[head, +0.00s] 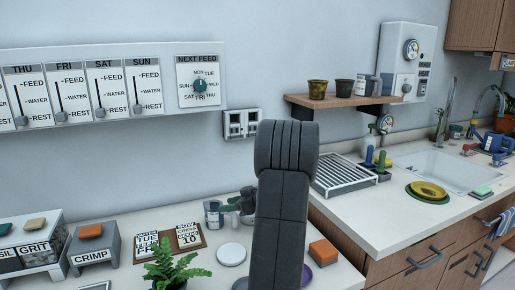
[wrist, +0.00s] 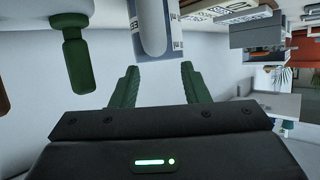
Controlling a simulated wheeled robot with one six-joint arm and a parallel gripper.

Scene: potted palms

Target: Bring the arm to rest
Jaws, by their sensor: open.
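My gripper (wrist: 159,75) shows in the wrist view with its two green fingers spread apart. The gap between the fingers is empty. A pale rounded object with lettering (wrist: 152,30) appears beyond the fingertips, and I cannot tell its distance. A green knobbed object (wrist: 76,55) is at the upper left of the wrist view. In the head view my grey arm stands upright in the middle, in front of the counters and wall. It hides part of the counter, and I cannot make out the gripper's fingers there.
A potted fern (head: 172,268), an orange sponge block (head: 324,251) and a white saucer (head: 231,254) are on the near counter around my arm. A slatted rack (head: 343,175) and yellow dishes (head: 428,192) are to the right. A wooden shelf (head: 340,100) juts from the wall.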

